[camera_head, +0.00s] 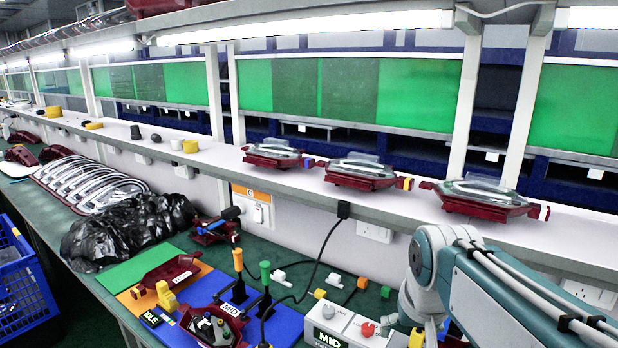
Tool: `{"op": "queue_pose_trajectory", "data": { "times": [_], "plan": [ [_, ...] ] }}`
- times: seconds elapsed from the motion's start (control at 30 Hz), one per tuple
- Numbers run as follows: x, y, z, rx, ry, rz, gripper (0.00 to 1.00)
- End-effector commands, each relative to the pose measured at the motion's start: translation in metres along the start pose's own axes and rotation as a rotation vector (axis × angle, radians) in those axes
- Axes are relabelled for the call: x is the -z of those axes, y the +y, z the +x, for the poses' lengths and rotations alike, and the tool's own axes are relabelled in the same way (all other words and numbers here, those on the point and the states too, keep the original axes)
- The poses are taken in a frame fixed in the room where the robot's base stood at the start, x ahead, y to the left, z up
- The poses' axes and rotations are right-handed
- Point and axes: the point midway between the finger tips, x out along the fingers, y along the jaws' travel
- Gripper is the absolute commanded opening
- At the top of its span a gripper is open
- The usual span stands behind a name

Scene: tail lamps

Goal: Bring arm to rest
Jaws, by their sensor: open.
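My arm, white and teal with pale cables along it, comes in from the lower right of the head view. Its bent joint is at the right, in front of the lower shelf edge, and a link runs down from there to the bottom edge. The end of the arm is cut off or hidden, so my gripper does not show.
Red-framed tail lamps (361,172) stand on the long shelf (215,162). Below, the bench holds a blue fixture mat (287,325), upright-handled tools (265,275), a white control box (345,325) and black bags (130,230). A blue crate (22,280) is at left.

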Motion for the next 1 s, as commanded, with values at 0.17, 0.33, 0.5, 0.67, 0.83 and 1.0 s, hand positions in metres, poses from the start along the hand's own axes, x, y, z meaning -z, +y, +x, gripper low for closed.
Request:
{"op": "queue_pose_trajectory", "data": {
  "times": [0.17,0.33,0.5,0.67,0.83,1.0],
  "plan": [
    [-0.046,0.004,-0.01,0.004,0.06,-0.029,0.85],
    [-0.088,0.008,-0.011,0.006,0.114,-0.057,0.85],
    [-0.118,0.01,-0.006,0.007,0.153,-0.078,0.85],
    [-0.128,0.011,-0.003,0.007,0.164,-0.086,0.85],
    [-0.128,0.011,-0.003,0.007,0.163,-0.086,0.85],
    [-0.128,0.011,-0.003,0.007,0.163,-0.086,0.85]
  ]
}}
